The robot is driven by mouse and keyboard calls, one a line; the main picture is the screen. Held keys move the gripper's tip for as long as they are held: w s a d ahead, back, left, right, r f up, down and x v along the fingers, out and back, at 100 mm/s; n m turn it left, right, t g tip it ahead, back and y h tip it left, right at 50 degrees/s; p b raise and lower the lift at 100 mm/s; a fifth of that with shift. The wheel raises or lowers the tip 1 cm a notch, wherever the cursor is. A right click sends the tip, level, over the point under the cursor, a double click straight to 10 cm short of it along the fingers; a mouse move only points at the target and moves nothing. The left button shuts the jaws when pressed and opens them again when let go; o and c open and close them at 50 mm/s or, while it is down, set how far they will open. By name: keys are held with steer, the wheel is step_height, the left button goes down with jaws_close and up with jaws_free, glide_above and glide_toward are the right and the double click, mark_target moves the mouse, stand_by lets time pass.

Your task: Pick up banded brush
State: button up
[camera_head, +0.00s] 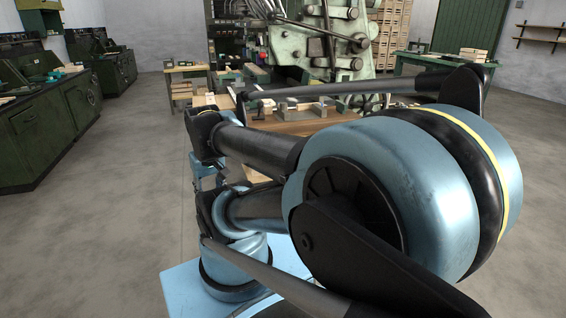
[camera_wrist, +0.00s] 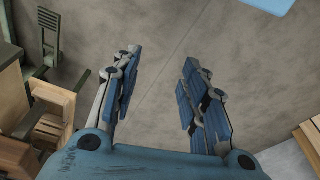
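I cannot make out a banded brush in either view. My gripper (camera_wrist: 160,56) is open and empty in the wrist view, its two blue-padded fingers well apart. Small wooden and metal pieces lie on that bench, too small to tell apart.
Wooden crate parts (camera_wrist: 52,112) lie close at the wrist view's left, and a wooden edge (camera_wrist: 308,140) at its lower right. Green machine cabinets (camera_head: 45,125) line the left. A large green machine (camera_head: 318,45) stands behind the bench. Floor is clear left and right.

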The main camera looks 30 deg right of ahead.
steer(key=w+d+r+m, duration=0.2)
steer(key=w+d+r, duration=0.8)
steer(key=w+d, duration=1)
steer(key=d, duration=0.4)
steer(key=w+d+f+m, duration=0.1)
steer(key=d+f, duration=0.1)
steer(key=d, duration=1.3)
steer(key=shift+g, duration=0.4)
steer(key=f, duration=0.3)
steer(key=w+f, duration=0.1)
steer(key=f, duration=0.7)
steer(key=shift+w+f, duration=0.25)
steer(key=shift+w, duration=0.05)
steer(key=shift+w+d+f, duration=0.15)
steer(key=shift+w+f, duration=0.05)
steer(key=shift+f, duration=1.1)
steer(key=shift+w+d+f, duration=0.15)
steer(key=shift+f, duration=1.15)
steer(key=c, duration=0.9)
